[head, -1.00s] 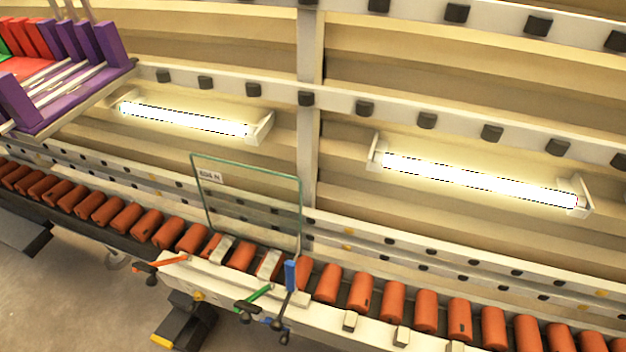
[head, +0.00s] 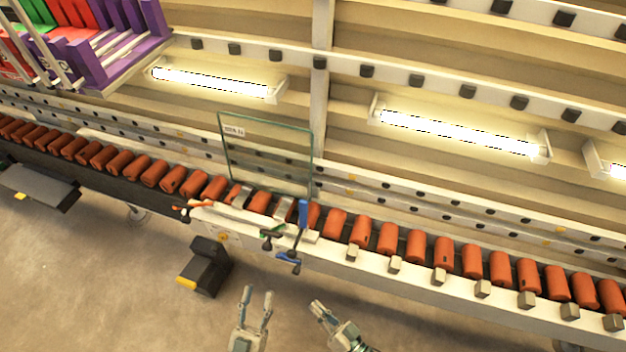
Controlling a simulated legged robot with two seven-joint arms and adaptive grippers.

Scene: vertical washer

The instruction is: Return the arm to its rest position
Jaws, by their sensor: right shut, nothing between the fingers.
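My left gripper (head: 258,291) shows at the bottom of the head view, below the conveyor. Its two fingers point up the picture and stand apart, with nothing between them. My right gripper (head: 316,304) is to the right of it, tilted toward the upper left. Its fingers are together and it holds nothing. Both grippers are over the floor, apart from the conveyor and from each other. The rest of both arms is out of view.
A conveyor of orange rollers (head: 387,239) crosses the view. A glass panel (head: 268,158) stands upright on it, above coloured levers (head: 303,214). A dark pedal (head: 207,262) is below. Coloured racks (head: 125,60) are at upper left. Floor (head: 110,290) at lower left is clear.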

